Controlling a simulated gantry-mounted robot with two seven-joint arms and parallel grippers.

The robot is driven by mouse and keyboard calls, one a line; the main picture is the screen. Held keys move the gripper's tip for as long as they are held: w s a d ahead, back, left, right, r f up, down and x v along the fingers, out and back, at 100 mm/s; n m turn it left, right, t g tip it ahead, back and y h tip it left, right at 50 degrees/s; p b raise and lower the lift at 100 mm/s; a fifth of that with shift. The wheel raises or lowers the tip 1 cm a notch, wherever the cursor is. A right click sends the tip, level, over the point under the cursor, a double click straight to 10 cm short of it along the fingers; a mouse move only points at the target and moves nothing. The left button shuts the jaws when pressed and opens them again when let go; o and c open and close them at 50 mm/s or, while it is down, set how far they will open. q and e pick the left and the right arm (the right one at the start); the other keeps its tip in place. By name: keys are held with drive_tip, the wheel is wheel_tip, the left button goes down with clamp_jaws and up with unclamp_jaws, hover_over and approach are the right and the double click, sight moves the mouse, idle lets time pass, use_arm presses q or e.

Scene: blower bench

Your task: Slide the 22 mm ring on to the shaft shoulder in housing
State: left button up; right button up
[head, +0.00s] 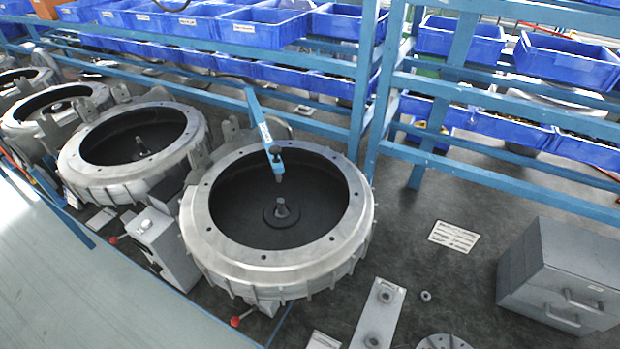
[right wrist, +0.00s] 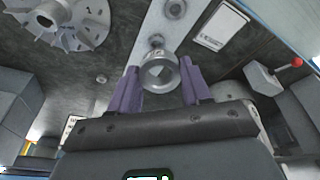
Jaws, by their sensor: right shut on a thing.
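A large grey round housing (head: 277,222) stands open at the centre of the head view. A stepped metal shaft (head: 282,208) rises from the hub on its dark floor. A narrow blue arm (head: 265,135) reaches over the housing from behind, its lower tip above the shaft. In the right wrist view, my right gripper (right wrist: 161,78) has its two purple fingers shut on a thick metal ring (right wrist: 159,72). I cannot read the ring's size. Neither gripper shows in the head view, and my left gripper is in no view.
A pale plate (head: 378,315) with round fittings lies on the dark bench, beside a small loose ring (head: 426,296). A grey drawer box (head: 560,275) stands at right. Another housing (head: 132,150) stands at left. Blue rails and bins (head: 565,60) line the back. A finned wheel (right wrist: 62,22) lies nearby.

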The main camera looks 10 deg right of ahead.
drive_tip(key=s+a+f+n+b, duration=0.2)
drive_tip(key=s+f+b, duration=0.2)
drive_tip(key=f+b, duration=0.7)
drive_tip(key=shift+s+a+n+t+y+b, duration=0.2)
drive_tip(key=shift+s+n+t+y+b, duration=0.15)
drive_tip(key=shift+b, duration=1.75)
drive_tip(key=shift+s+r, duration=0.1)
